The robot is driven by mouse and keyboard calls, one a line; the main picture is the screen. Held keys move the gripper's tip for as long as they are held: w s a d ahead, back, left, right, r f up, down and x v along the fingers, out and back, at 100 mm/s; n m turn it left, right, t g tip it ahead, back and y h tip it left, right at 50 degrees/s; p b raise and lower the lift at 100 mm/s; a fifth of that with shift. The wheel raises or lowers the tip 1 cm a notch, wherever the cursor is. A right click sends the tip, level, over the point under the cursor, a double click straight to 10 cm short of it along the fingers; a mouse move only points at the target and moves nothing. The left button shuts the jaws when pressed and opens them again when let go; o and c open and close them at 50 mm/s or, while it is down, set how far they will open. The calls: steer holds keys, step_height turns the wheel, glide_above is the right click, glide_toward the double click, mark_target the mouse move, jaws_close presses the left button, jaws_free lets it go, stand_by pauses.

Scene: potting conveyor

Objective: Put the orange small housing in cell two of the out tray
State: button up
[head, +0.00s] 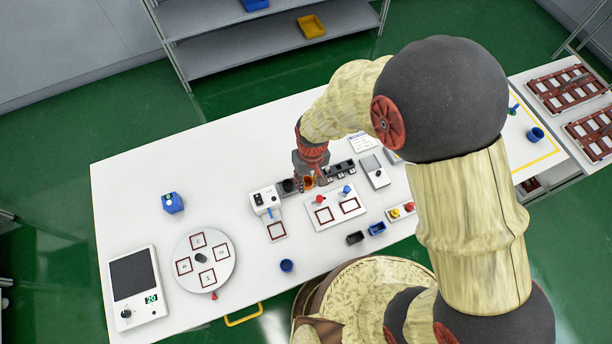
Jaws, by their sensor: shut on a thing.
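The orange small housing (309,182) shows as a small orange patch at the tips of my gripper (308,184). My gripper points down over the middle of the white table and is shut on the housing. A dark row of cells (341,169) runs beside the gripper and partly behind it. I cannot tell for sure whether this is the out tray, or which cell lies under the housing. I cannot tell whether the housing is above the row or touching it.
A white plate with red-framed squares (334,208) lies just in front of the gripper. A white device (265,199) stands left of it. A round dial plate (205,260), a blue block (172,203) and a screen unit (133,287) are further left. The table's left back is clear.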

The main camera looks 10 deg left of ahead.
steer(key=w+f, duration=0.1)
steer(key=f, duration=0.1)
steer(key=w+a+f, duration=0.1)
steer(key=w+f, duration=0.3)
steer(key=shift+w+a, duration=0.1)
steer(key=shift+a, duration=0.15)
steer(key=shift+w+f, duration=0.1)
steer(key=shift+f, duration=1.5)
steer(key=shift+f, duration=0.1)
steer(key=o, duration=0.4)
steer(key=shift+f, duration=0.1)
steer(key=shift+o, duration=1.1)
steer(key=shift+r, duration=0.3)
step_height(320, 180, up, 12)
steer(key=shift+w+d, duration=0.15)
steer(key=shift+d, duration=0.05)
